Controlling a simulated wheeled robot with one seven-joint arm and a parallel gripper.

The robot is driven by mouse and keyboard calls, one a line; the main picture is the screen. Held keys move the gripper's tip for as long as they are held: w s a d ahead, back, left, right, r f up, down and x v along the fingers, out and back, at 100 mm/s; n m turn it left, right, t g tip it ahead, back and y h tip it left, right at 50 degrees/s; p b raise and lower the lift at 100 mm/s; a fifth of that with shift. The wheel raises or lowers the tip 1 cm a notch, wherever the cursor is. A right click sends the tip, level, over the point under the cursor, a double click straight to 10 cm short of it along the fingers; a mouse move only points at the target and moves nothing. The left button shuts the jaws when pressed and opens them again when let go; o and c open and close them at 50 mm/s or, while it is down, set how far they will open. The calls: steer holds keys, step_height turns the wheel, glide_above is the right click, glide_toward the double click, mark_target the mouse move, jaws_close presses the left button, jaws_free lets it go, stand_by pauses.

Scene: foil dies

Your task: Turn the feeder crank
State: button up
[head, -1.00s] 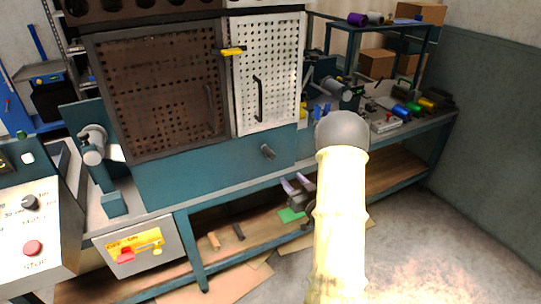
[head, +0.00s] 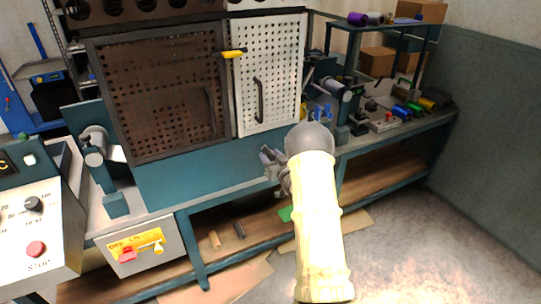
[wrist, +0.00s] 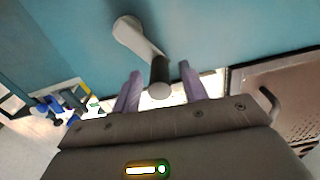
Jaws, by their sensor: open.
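The feeder crank (wrist: 135,34) shows in the wrist view as a grey arm on the teal panel, with a dark round handle (wrist: 160,78) sticking out toward the camera. My gripper (wrist: 160,74) is open, its two purple fingers one on each side of the handle with gaps beside it. I cannot tell how deep the handle sits between them. In the head view my gripper (head: 272,163) is in front of the teal panel below the perforated doors, and it hides the crank there.
The white perforated door (head: 268,70) with a black handle and the brown perforated door (head: 155,90) stand above the crank. The teal bench (head: 385,145) carries tools at right. A control box (head: 38,225) with a red stop button is at left.

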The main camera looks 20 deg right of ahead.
steer(key=shift+w+d+r, duration=0.1)
steer(key=shift+w, duration=0.1)
jaws_close()
